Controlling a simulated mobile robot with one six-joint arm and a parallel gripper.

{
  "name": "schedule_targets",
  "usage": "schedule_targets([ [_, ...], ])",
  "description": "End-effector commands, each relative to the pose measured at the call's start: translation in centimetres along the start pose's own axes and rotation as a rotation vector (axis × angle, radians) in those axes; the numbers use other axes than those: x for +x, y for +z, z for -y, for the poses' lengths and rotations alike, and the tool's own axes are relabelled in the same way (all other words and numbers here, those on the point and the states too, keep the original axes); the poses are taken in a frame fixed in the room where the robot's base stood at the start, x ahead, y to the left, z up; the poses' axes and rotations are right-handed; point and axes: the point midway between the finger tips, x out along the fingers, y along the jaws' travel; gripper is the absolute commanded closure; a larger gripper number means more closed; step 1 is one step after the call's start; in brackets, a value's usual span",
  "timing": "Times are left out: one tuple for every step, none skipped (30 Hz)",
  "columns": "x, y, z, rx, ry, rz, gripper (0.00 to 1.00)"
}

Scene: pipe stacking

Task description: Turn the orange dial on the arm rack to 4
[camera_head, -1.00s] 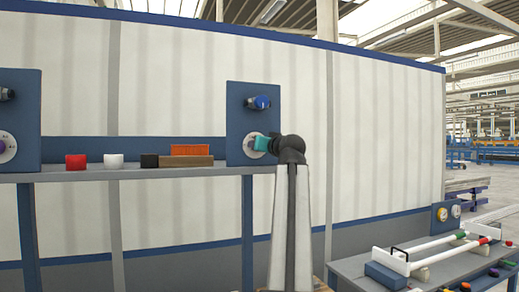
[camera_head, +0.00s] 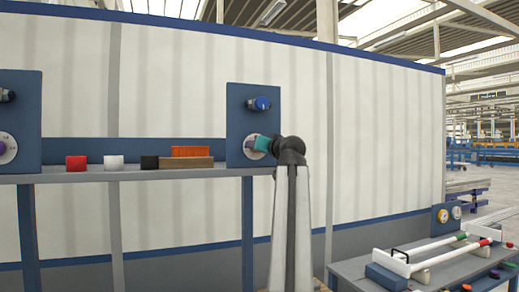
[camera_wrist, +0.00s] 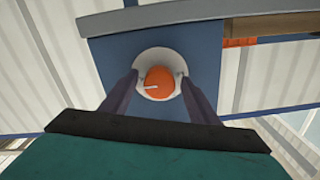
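The orange dial (camera_wrist: 160,82) sits on a round white plate (camera_wrist: 152,60) on a blue panel, near the centre of the wrist view. A pale pointer mark on the dial points left in that view. No number can be read. My gripper (camera_wrist: 158,79) is open, with one dark finger on each side of the dial; I cannot tell whether they touch it. In the head view the white plate (camera_head: 265,152) is on the panel (camera_head: 236,118) at the right end of the rack, and my gripper hides the dial.
A blue knob (camera_head: 260,103) sticks out above the dial. The rack shelf (camera_head: 90,177) holds a red block (camera_head: 76,163), a white block (camera_head: 113,162), a black block (camera_head: 149,162) and an orange piece (camera_head: 190,151) on a brown block (camera_head: 186,162). A pipe table (camera_head: 350,268) stands lower right.

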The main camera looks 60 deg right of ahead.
Motion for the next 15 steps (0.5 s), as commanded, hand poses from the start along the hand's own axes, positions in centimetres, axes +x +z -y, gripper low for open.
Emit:
schedule_targets([
  [0.0, 0.0, 0.0, 0.000, 0.000, 0.000, 0.45],
  [0.0, 0.0, 0.0, -0.001, 0.000, 0.000, 0.45],
  [0.0, 0.0, 0.0, -0.001, 0.000, -0.001, 0.45],
  [-0.1, 0.0, 0.0, -0.001, 0.000, -0.001, 0.45],
  [-0.1, 0.0, 0.0, -0.001, 0.000, -0.001, 0.45],
  [-0.2, 0.0, 0.0, -0.001, 0.001, -0.001, 0.45],
  [-0.3, 0.0, 0.0, -0.001, 0.001, -0.001, 0.45],
  [-0.5, 0.0, 0.0, -0.001, 0.001, -0.001, 0.45],
  [-0.7, 0.1, 0.0, -0.001, 0.001, -0.001, 0.45],
  [-0.9, 0.1, 0.0, -0.002, 0.001, -0.001, 0.45],
  [-1.2, 0.1, -0.1, -0.002, 0.001, -0.001, 0.45],
  [-1.6, 0.1, -0.1, -0.002, 0.001, -0.002, 0.45],
  [-1.9, 0.1, -0.1, -0.002, 0.001, -0.002, 0.45],
  [-2.3, 0.1, -0.1, -0.002, 0.002, -0.003, 0.45],
  [-2.8, 0.2, -0.1, -0.002, 0.002, -0.003, 0.45],
])
